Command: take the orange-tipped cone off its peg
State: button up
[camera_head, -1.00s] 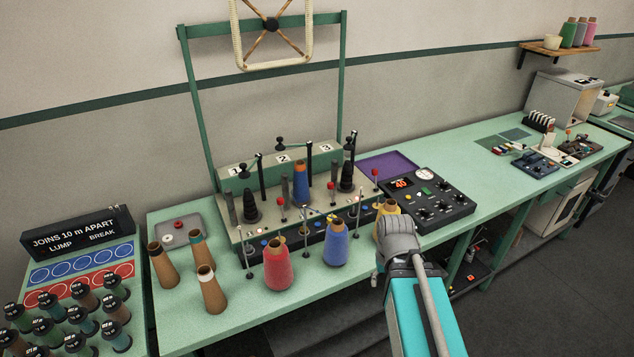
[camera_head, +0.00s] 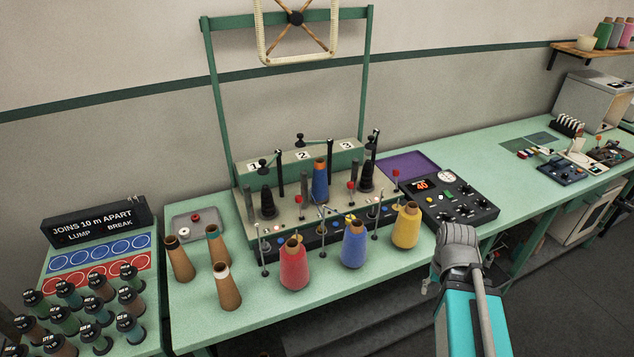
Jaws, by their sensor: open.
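The orange-tipped cone (camera_head: 320,183) is a blue cone with an orange top. It stands upright at the middle position, marked 2, of the green stand (camera_head: 290,212); the peg inside it is hidden. My gripper (camera_head: 457,236) is at the lower right, in front of the bench's front edge, well to the right of the cone and nearer the camera. It is open and clear of the cone. Its fingers are seen from behind and are partly hidden by its own body.
Red (camera_head: 293,265), blue (camera_head: 354,245) and yellow (camera_head: 405,226) cones stand in front of the stand, with thin upright rods among them. A control box (camera_head: 447,200) sits to the right. Brown cones (camera_head: 227,289) stand left.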

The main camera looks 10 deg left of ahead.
aim_at(320, 190)
jog(key=u, duration=0.05)
jog(key=k, duration=0.95)
jog(key=u, duration=0.6)
jog(key=i, duration=1)
jog(key=z, duration=0.05)
